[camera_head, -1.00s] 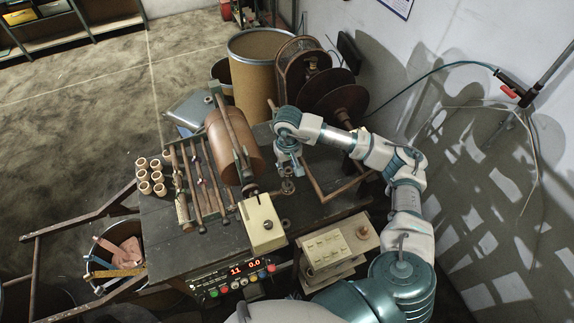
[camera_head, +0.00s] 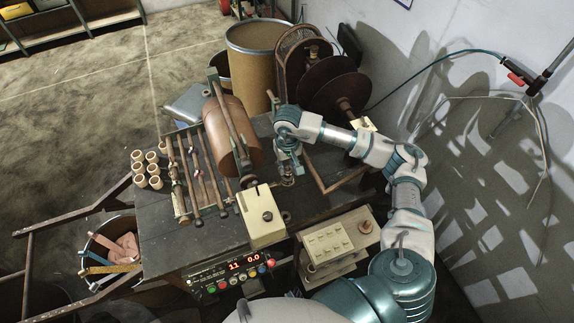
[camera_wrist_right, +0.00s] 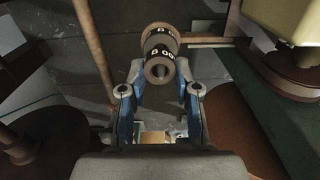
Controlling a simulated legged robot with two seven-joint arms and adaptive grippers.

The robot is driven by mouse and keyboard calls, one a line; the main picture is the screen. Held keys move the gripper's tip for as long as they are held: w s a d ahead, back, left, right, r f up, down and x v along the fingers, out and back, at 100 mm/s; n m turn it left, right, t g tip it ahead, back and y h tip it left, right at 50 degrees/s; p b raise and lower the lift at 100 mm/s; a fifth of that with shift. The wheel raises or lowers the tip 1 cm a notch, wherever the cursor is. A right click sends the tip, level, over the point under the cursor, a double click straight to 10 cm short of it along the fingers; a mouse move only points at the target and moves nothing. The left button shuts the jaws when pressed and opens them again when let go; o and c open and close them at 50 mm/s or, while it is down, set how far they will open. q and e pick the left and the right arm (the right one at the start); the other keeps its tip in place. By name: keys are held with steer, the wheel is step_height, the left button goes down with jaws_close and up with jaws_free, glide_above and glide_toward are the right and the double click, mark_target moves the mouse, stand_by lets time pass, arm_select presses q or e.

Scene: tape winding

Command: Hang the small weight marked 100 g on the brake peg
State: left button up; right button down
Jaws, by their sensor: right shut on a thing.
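In the head view the right gripper (camera_head: 288,172) points down over the bench, right of the brown roller (camera_head: 232,140), and mostly hides the weight. I cannot pick out the brake peg for certain. My left gripper is not in view.
The bench (camera_head: 160,215) carries rods, a cream box (camera_head: 262,220) and several pale spools (camera_head: 150,168) at left. Dark discs (camera_head: 335,85) and a tan drum (camera_head: 254,65) stand behind.

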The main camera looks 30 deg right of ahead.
steer(key=c, duration=0.8)
jaws_free()
steer(key=shift+o, duration=0.2)
steer(key=shift+r, duration=0.1)
step_height(320, 180, up, 12)
steer(key=shift+d, duration=0.1)
